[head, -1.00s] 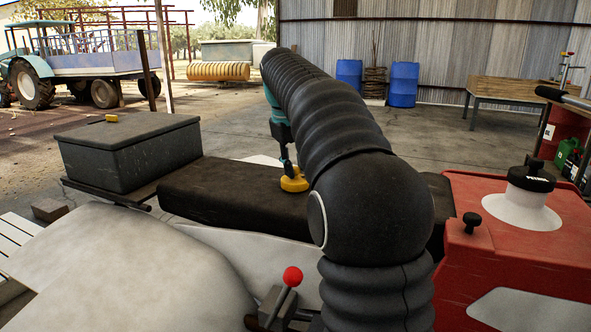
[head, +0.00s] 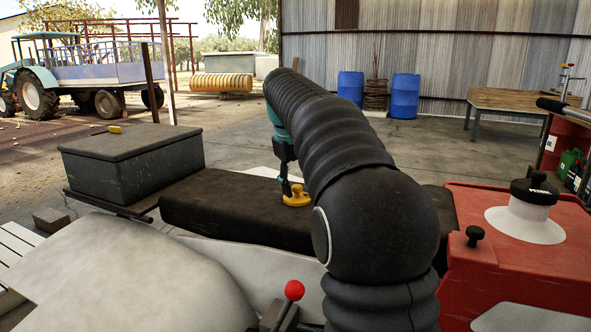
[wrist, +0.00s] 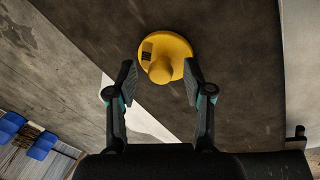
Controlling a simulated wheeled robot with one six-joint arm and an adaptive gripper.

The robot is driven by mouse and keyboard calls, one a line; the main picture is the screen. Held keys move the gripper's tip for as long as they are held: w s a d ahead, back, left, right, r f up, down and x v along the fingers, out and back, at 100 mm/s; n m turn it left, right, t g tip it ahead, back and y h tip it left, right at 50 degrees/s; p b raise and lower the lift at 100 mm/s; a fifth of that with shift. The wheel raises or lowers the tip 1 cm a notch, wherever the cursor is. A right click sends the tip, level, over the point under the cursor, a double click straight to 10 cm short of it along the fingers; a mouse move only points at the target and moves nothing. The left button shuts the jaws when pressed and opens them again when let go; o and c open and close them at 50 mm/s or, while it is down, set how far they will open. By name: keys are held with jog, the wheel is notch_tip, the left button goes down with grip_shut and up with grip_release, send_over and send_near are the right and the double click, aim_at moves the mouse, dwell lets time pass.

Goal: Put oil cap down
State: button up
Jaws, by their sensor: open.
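Nothing is held. My arm hides part of the dark surface to the right in the head view.
A grey box (head: 133,165) stands at the left end of the dark surface. A red housing (head: 480,275) with a black-capped white neck (head: 525,220) is at right. A red-knobbed lever (head: 294,291) stands in front. The dark surface left of the cap is clear.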

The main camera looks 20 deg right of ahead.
aim_at(291, 206)
jog(key=v, duration=1.2)
dwell(0.3)
